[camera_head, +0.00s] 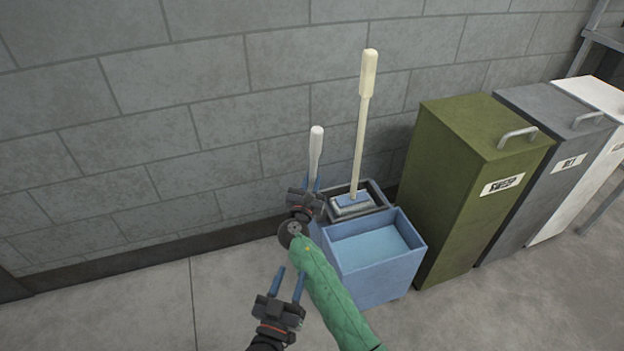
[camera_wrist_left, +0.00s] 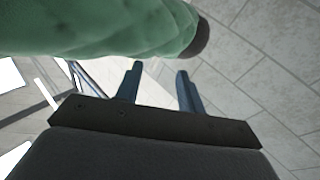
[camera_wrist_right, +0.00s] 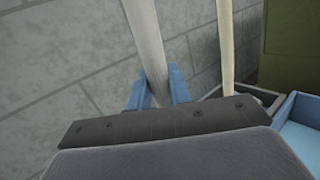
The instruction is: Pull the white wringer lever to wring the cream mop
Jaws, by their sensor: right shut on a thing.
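The white wringer lever (camera_head: 316,152) stands nearly upright at the left of the grey wringer (camera_head: 378,190). My right gripper (camera_head: 312,186) is shut on the lever's lower part; the right wrist view shows the lever (camera_wrist_right: 147,40) between its blue fingers (camera_wrist_right: 159,88). The cream mop (camera_head: 363,110) stands with its handle up and its blue-grey head (camera_head: 351,203) in the wringer. Its handle (camera_wrist_right: 226,45) shows beside the lever in the right wrist view. My left gripper (camera_head: 287,285) is open and empty above the floor, left of the bucket; its fingers (camera_wrist_left: 160,85) are apart.
The blue bucket (camera_head: 370,285) with pale blue water stands in front of the wringer. Olive (camera_head: 440,180), grey (camera_head: 530,130) and white bins stand at the right. The block wall is close behind. The floor at the left is clear. My green-sleeved right arm crosses in front of the bucket.

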